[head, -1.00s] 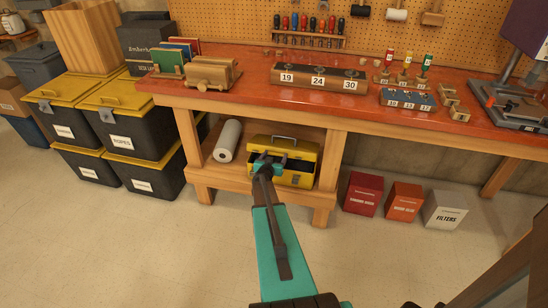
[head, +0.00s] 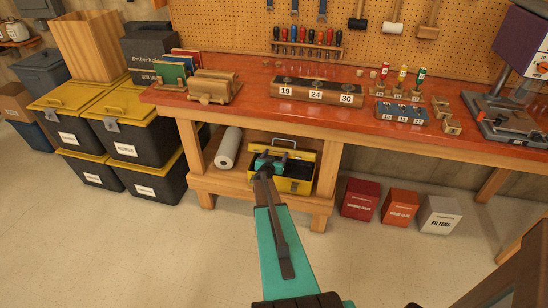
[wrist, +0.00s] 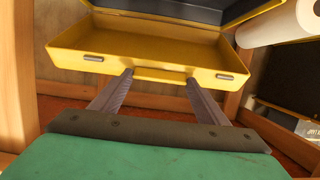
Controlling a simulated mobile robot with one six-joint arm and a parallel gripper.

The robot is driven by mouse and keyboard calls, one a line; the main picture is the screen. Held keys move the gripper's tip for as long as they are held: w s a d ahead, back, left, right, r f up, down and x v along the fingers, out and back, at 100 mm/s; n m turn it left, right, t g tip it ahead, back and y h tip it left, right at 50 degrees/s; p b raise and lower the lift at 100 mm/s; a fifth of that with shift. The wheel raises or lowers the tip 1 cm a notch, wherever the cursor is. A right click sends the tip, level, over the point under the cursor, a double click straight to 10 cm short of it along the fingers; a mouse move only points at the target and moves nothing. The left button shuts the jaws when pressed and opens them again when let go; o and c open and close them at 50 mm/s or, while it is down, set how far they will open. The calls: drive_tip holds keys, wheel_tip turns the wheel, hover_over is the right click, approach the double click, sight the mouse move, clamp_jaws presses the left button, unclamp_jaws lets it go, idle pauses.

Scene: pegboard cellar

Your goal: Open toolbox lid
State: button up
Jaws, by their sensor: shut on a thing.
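The yellow and black toolbox (head: 294,186) sits on the bench's lower shelf, partly hidden by my arm. Its lid is raised at the back, with a grey handle (head: 284,142) showing above. In the wrist view the yellow lid (wrist: 150,45) shows its hollow inner side and two small grey latches on its rim. My gripper (head: 268,163) is at the lid's front edge. In the wrist view its fingers (wrist: 158,76) stand on both sides of a yellow lip on that edge and hold it.
A white paper roll (head: 229,147) lies on the lower shelf (head: 225,182), left of the toolbox. Wooden bench legs (head: 325,175) frame the shelf. Three boxes, including a red one (head: 360,200), stand on the floor to the right. The floor in front is clear.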

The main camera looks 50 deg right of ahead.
drive_tip(key=d+r+p, duration=0.1)
drive_tip(key=w+d+r+p, duration=0.1)
drive_tip(key=shift+r+p, duration=0.35)
drive_tip(key=shift+r, duration=0.05)
drive_tip(key=w+d+r+p, duration=0.1)
drive_tip(key=d+p, duration=0.1)
drive_tip(key=w+d+r+p, duration=0.1)
drive_tip(key=p, duration=0.1)
drive_tip(key=d+r+p, duration=0.1)
drive_tip(key=d+r, duration=0.1)
drive_tip(key=shift+w+d+r+p, duration=0.1)
drive_tip(key=shift+w+d+p, duration=0.2)
drive_tip(key=shift+w+p, duration=0.1)
drive_tip(key=shift+w+d+r+p, duration=0.2)
drive_tip(key=shift+w+d+p, duration=0.1)
drive_tip(key=shift+d, duration=0.2)
drive_tip(key=shift+w+d+r+p, duration=0.2)
drive_tip(key=shift+w+d+p, duration=0.1)
drive_tip(key=shift+d, duration=0.2)
drive_tip(key=o, duration=1.5)
drive_tip(key=shift+a, duration=0.1)
drive_tip(key=shift+c, duration=0.2)
drive_tip(key=shift+o, duration=0.2)
drive_tip(key=shift+s, duration=0.1)
drive_tip(key=shift+f, duration=0.15)
drive_tip(key=shift+a, duration=0.2)
